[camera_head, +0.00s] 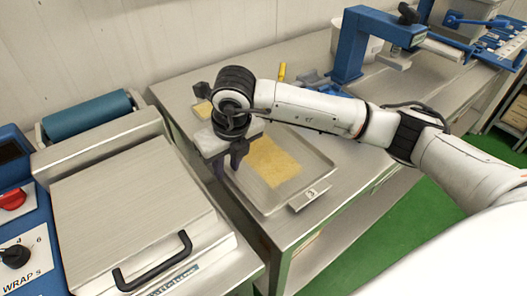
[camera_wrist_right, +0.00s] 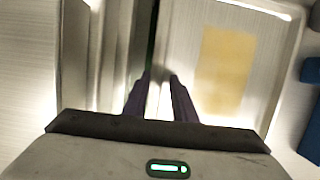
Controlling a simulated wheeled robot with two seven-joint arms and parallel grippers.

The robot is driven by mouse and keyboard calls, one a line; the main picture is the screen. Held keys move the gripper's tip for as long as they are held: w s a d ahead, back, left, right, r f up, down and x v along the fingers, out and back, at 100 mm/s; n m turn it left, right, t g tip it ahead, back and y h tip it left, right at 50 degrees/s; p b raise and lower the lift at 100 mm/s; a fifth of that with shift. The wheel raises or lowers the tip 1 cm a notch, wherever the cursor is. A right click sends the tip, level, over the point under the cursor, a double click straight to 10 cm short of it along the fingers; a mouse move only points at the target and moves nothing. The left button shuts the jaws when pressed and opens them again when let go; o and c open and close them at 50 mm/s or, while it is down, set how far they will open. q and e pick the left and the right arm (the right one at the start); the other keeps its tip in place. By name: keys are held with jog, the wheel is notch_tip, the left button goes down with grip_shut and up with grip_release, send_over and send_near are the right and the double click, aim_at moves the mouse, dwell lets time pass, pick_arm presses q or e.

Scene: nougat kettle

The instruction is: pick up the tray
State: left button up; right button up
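The tray (camera_head: 262,206) is a shallow metal pan on the steel table, with a yellow sheet (camera_head: 268,162) lying in it and a small numbered tag (camera_head: 309,196) on its near side. The tray also shows in the right wrist view (camera_wrist_right: 180,50). My right gripper (camera_head: 230,166) points down at the tray's left edge. In the right wrist view its two dark fingers (camera_wrist_right: 160,78) are apart, with the tray's left rim running between or just below them; I cannot tell if they touch it. My left gripper is not in view.
A wrapping machine with a steel lid (camera_head: 140,215) and black handle (camera_head: 155,268) stands close at the left. A blue press (camera_head: 350,45) stands behind on the table (camera_head: 190,90). Green floor (camera_head: 400,225) is at the right.

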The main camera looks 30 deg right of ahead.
grip_shut()
jog(key=shift+r, duration=0.15)
dwell(1.2)
